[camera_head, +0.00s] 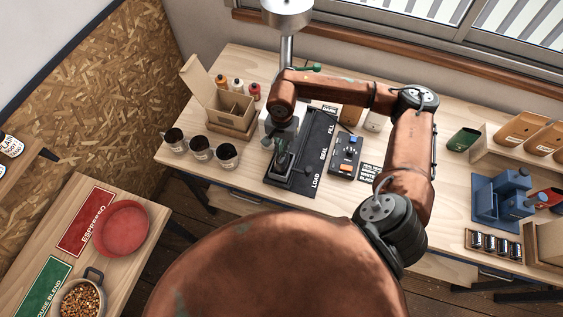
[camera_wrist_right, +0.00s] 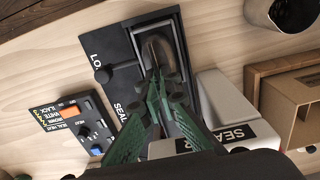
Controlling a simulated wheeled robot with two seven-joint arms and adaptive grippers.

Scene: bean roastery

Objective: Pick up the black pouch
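The black pouch (camera_wrist_right: 171,58) stands with its open mouth up at the LOAD end of the dark sealing station (camera_head: 316,150). It also shows as a dark upright shape in the head view (camera_head: 281,162). My right gripper (camera_wrist_right: 157,78) reaches down over it with green-padded fingers. The fingertips are close together and look shut on the pouch's upper edge. The fingers hide part of the pouch. The pouch appears to be still at the station. My left gripper is not in view.
A control box (camera_head: 345,157) sits right of the station. Several dark cups (camera_head: 201,148) and an open cardboard box (camera_head: 228,110) stand to its left. A green pouch (camera_head: 463,139) and a blue device (camera_head: 502,197) are at the right. A red bowl (camera_head: 122,229) is on the left table.

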